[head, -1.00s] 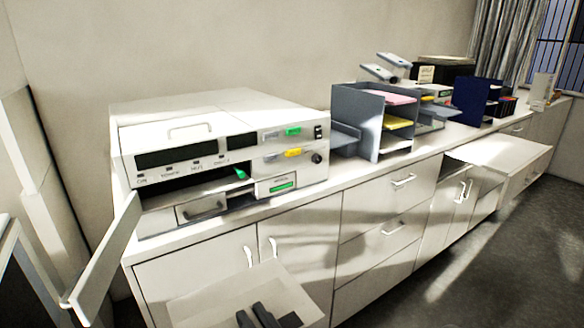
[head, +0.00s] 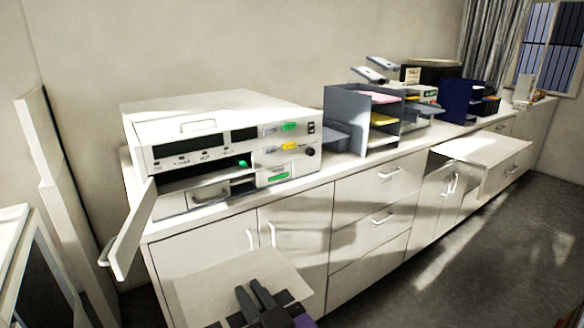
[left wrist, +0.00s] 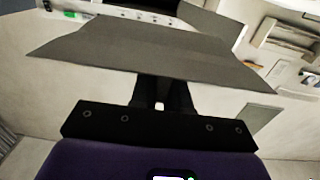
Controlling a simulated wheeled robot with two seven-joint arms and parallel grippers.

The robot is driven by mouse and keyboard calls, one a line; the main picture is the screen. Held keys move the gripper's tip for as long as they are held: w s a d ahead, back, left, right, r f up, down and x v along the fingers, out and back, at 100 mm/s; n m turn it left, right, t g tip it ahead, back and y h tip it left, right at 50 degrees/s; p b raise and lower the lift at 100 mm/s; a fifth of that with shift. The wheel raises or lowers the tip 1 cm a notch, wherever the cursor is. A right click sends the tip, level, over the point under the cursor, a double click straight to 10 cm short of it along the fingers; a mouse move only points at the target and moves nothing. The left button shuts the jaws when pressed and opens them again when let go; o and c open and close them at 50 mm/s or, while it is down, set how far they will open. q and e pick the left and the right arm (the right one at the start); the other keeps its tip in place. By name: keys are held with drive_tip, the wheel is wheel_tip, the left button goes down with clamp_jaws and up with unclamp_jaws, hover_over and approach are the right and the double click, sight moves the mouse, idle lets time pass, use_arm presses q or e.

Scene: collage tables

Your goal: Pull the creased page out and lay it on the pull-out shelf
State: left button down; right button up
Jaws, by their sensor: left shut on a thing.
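The creased page (head: 205,288) is a pale sheet held out in front of the cabinet doors, clear of the copier. My left gripper (head: 256,292) is shut on its near edge. My right gripper is out of view.
On the counter (head: 340,169) stand a grey tray rack (head: 377,130) with pink and yellow paper and blue file holders (head: 462,98). Cabinet handles stick out along the front. The floor (head: 480,250) is clear at the right.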

sight(242, 262)
use_arm(q)
drive_tip(key=shift+m+t+h, duration=0.5)
drive_tip(key=shift+m+h, duration=0.2)
drive_tip(key=shift+h, duration=0.2)
drive_tip(key=x, duration=0.3)
drive_tip(key=f+p+x, duration=0.1)
drive_tip(key=x, duration=0.3)
drive_tip(key=d+f+p+x, duration=0.1)
drive_tip(key=x, duration=0.2)
drive_tip(key=shift+w+f, duration=0.15)
drive_tip(key=shift+w, duration=0.5)
drive_tip(key=w+a+f, duration=0.1)
drive_tip(key=w+f+m+h+p, duration=0.1)
drive_tip(key=w, duration=0.1)
drive_tip(key=w+a+f+h+p, duration=0.1)
drive_tip(key=shift+w+a+f+t, duration=0.4)
drive_tip(key=w+a+f+m+t+h+p, duration=0.1)
drive_tip(key=a+f+m+h, duration=0.15)
drive_tip(key=f, duration=0.35)
drive_tip(key=w+a+f+m+h+p, duration=0.1)
drive_tip(key=w+a+f+h+p, duration=0.15)
drive_tip(key=f, duration=0.35)
drive_tip(key=s+f, duration=0.6)
drive_tip(key=f, duration=0.5)
drive_tip(key=shift+s+f+h+b, duration=0.25)
drive_tip(key=shift+f+h+b, duration=0.05)
drive_tip(key=shift+f+h, duration=0.1)
